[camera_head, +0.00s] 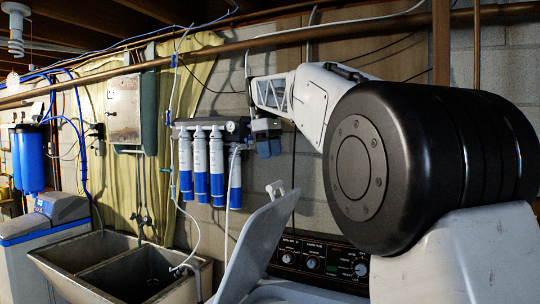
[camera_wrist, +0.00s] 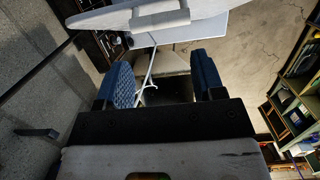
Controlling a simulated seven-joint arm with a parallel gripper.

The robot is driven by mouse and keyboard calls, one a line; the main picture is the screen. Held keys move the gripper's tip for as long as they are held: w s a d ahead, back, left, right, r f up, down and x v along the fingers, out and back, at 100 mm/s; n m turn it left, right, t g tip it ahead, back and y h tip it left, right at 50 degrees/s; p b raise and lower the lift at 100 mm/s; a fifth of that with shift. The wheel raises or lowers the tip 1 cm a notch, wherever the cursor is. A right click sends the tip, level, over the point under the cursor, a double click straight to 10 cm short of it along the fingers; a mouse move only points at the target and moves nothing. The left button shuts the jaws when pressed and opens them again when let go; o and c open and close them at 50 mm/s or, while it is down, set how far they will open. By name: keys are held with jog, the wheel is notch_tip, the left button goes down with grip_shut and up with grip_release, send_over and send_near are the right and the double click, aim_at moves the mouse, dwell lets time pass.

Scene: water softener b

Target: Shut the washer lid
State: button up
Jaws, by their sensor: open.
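The washer lid (camera_head: 258,240) is a pale grey panel, raised and tilted over the left part of the washer in the head view. The washer's dark control panel (camera_head: 318,262) with knobs stands behind it. My gripper (camera_head: 268,150) hangs above and behind the lid, near the wall, with its blue fingers downward. It is apart from the lid. In the wrist view my gripper (camera_wrist: 164,82) is open, with nothing between the blue finger pads. A pale flat panel (camera_wrist: 210,27), apparently the lid, lies beyond the fingertips. Most of the washer top is hidden in the head view by my arm.
A double sink (camera_head: 120,265) stands left of the washer. Blue-and-white filter cartridges (camera_head: 209,165) and a white hose (camera_head: 229,190) hang on the wall left of my gripper. Pipes (camera_head: 270,42) run overhead. Shelves (camera_wrist: 290,100) show at the wrist view's right.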

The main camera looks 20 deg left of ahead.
jog(key=shift+d, duration=0.1)
jog(key=c, duration=0.4)
jog(key=shift+o, duration=0.2)
jog(key=shift+w+d+f+y, duration=0.1)
jog(key=shift+d+f+y, duration=0.2)
jog(key=shift+d+y, duration=0.25)
jog(key=shift+d+f+y, duration=0.25)
jog(key=shift+d+y, duration=0.05)
jog(key=shift+y, duration=0.4)
jog(key=shift+d+f+y, duration=0.25)
jog(key=shift+d+y, duration=0.05)
jog(key=shift+y, duration=0.35)
jog(key=shift+f, duration=0.1)
